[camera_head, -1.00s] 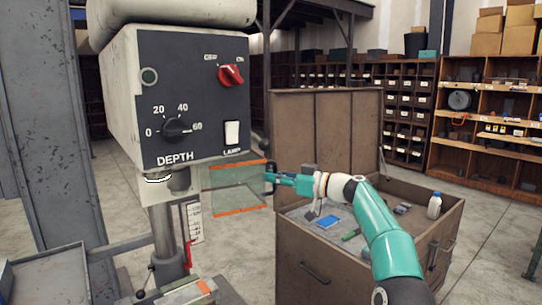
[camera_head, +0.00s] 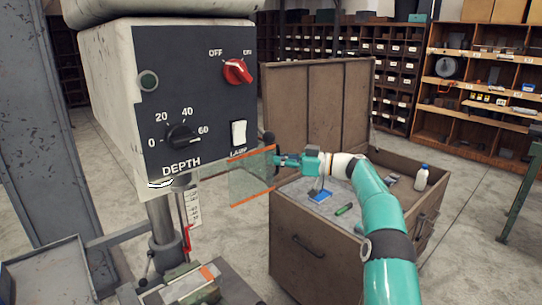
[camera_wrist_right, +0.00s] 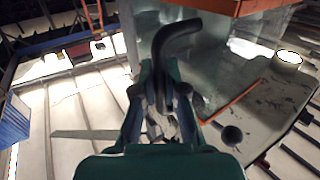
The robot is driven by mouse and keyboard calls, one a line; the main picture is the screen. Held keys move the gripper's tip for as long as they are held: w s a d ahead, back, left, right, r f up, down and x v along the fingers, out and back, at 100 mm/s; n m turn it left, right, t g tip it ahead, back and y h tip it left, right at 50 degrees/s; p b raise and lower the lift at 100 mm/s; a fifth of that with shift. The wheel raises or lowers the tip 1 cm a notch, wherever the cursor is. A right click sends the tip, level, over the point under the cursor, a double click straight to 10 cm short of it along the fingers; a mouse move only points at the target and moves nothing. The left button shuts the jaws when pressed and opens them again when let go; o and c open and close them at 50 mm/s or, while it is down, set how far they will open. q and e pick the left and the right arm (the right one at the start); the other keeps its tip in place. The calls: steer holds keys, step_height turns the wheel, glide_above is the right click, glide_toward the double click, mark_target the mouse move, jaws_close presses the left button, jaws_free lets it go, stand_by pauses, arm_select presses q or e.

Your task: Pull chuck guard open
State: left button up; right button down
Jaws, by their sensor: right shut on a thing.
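The chuck guard (camera_head: 250,179) is a clear panel with orange edge strips, below the right side of the drill press head (camera_head: 195,95). It stands at an angle, out to the right of the spindle area. My right gripper (camera_head: 278,161) is at the guard's right edge. In the right wrist view the gripper (camera_wrist_right: 165,82) is shut on the guard's dark bent handle (camera_wrist_right: 178,36), which rises between the fingers. The clear panel and an orange strip (camera_wrist_right: 232,106) show beyond it. My left gripper is not in view.
A brown cabinet (camera_head: 310,245) with an open lid and small items on top stands below my right arm. The drill column (camera_head: 163,225) and a grey tray (camera_head: 45,275) are at left. Shelves (camera_head: 480,80) stand behind. Floor shows between them.

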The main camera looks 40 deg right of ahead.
steer(key=shift+d+f, duration=0.25)
steer(key=shift+d, duration=0.1)
steer(key=c, duration=1.2)
jaws_free()
steer(key=shift+s+d, duration=0.1)
steer(key=shift+c, duration=0.2)
steer(key=shift+a+r, duration=0.1)
steer(key=shift+a, duration=0.2)
steer(key=v, duration=1.2)
